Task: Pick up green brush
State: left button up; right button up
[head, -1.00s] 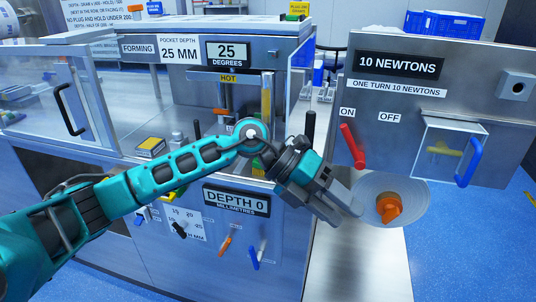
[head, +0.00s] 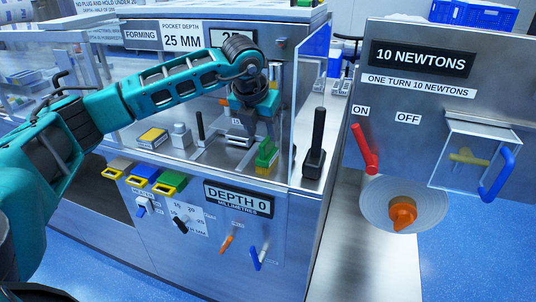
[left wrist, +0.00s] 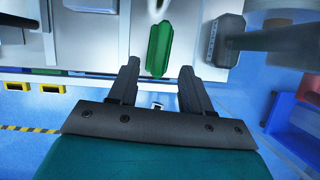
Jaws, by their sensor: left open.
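The green brush (head: 266,155) stands on the front right part of the machine's steel deck. It also shows in the left wrist view (left wrist: 159,48), upright in the picture, ahead of and between my fingers. My left gripper (head: 260,132) is above and close to the brush, pointing down, with its jaws open. In the left wrist view the open fingers (left wrist: 158,78) are on either side of the brush's near end line, and nothing is held. I cannot tell the exact gap in height. My right gripper is not in view.
A black upright lever (head: 317,140) stands just right of the brush, beyond a clear panel (head: 311,85). A yellow-topped block (head: 153,138) and a pale bottle (head: 180,136) stand to the left. A red lever (head: 364,150) and orange knob (head: 402,212) are farther right.

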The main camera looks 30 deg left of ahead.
aim_at(267, 138)
pick_arm(q)
jog(key=shift+w+x, duration=0.15)
jog(key=shift+x, duration=1.4)
jog(key=shift+w+x, duration=0.2)
jog(key=shift+x, duration=1.35)
jog(key=shift+a+r, duration=0.15)
jog(key=shift+c, duration=0.3)
grip_shut()
